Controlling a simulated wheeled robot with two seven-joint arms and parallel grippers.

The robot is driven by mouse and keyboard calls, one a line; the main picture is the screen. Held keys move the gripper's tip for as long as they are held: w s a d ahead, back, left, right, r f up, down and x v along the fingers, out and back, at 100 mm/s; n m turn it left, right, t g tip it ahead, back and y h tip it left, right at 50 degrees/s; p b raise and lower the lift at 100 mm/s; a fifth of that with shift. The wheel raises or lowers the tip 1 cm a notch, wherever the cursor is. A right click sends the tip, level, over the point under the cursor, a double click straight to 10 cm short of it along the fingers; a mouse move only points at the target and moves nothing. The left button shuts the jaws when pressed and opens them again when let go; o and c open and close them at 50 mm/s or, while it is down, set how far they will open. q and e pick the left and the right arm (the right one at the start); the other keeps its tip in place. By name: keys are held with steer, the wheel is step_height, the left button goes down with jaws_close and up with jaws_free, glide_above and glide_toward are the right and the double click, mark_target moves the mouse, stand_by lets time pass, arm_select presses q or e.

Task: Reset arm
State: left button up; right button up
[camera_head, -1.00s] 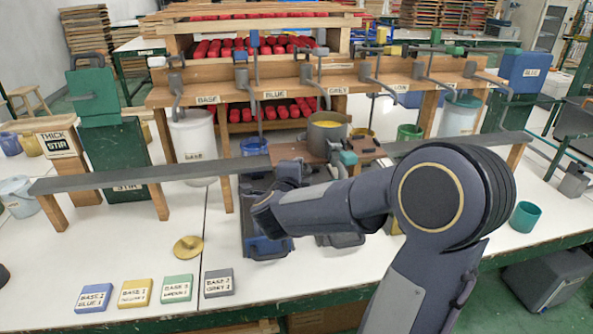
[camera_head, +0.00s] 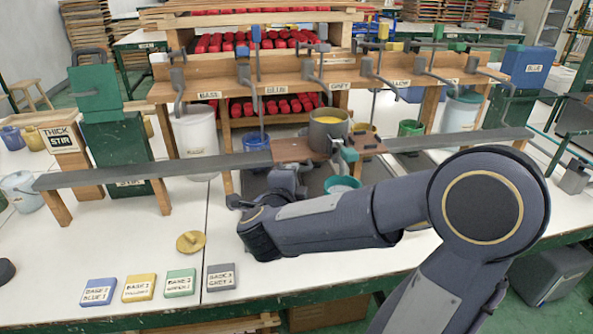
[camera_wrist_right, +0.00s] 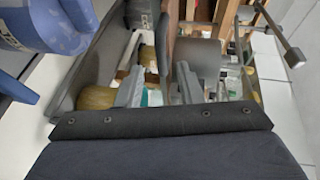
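My right arm reaches in from the right in the camera_head view. My right gripper (camera_head: 287,180) is at the middle, in front of and below the brown carriage (camera_head: 291,150) on the long grey rail. In the right wrist view, the two fingers of my right gripper (camera_wrist_right: 160,90) stand apart with nothing held between them. A grey pot (camera_head: 328,135) with yellow inside stands on the carriage, apart from the gripper. My left gripper is not in view.
A teal-rimmed container (camera_head: 342,184) shows just behind my right forearm. A gold disc (camera_head: 190,242) and several labelled blocks, such as the grey one (camera_head: 221,277), lie on the white table (camera_head: 120,225). The front left table has free room.

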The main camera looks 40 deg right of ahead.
steer(key=shift+s+a, duration=0.25)
steer(key=shift+a, duration=0.05)
stand_by(0.4)
